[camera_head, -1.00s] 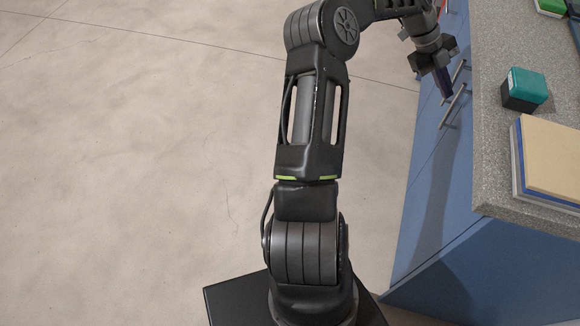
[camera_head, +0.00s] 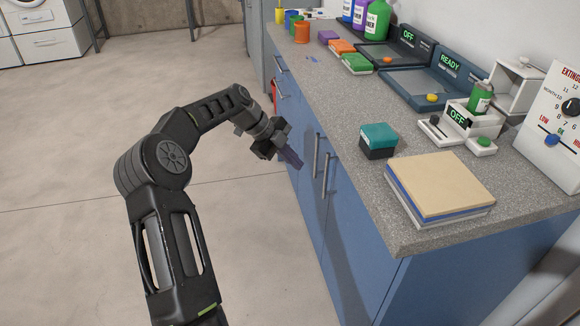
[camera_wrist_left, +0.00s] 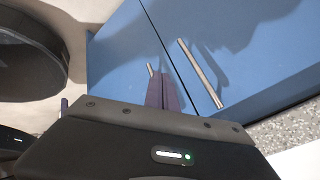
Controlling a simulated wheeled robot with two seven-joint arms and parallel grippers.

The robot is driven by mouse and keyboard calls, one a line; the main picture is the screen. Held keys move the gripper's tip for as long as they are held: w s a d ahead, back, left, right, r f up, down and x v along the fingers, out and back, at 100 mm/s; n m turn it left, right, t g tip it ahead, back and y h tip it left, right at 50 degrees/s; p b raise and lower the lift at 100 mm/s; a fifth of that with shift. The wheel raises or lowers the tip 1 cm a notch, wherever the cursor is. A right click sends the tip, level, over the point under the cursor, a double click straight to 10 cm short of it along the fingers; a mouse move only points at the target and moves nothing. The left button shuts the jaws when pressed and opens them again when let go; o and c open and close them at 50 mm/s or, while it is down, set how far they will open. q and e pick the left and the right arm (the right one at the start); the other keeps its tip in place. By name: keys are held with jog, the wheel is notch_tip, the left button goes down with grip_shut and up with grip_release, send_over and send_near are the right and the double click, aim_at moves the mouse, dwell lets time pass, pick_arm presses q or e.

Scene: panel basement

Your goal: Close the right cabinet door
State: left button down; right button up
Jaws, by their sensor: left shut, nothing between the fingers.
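The right cabinet door (camera_head: 345,240) is the blue panel under the near end of the counter, with a vertical metal bar handle (camera_head: 327,176). It looks flush with the cabinet front. The left door (camera_head: 305,199) beside it has its own bar handle (camera_head: 316,155) and also looks flush. My left gripper (camera_head: 296,163) is shut and empty, in front of the left door near its handle; I cannot tell whether it touches. In the left wrist view, the purple fingers (camera_wrist_left: 168,92) are beside one handle, and the other handle (camera_wrist_left: 200,72) stands across the door seam. My right gripper is not in view.
The grey counter (camera_head: 330,110) carries a teal-topped box (camera_head: 378,140), a stack of boards (camera_head: 437,185), a control unit (camera_head: 460,122) and bottles (camera_head: 376,20). A red object (camera_head: 274,96) is beside the cabinet farther back. The floor (camera_head: 80,130) at left is clear.

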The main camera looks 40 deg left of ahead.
pick_arm(q)
jog(key=a+r+p, duration=0.1)
jog(key=a+r, duration=0.3)
jog(key=r, duration=0.3)
jog(key=shift+s+a, duration=0.3)
jog(key=shift+s, duration=0.15)
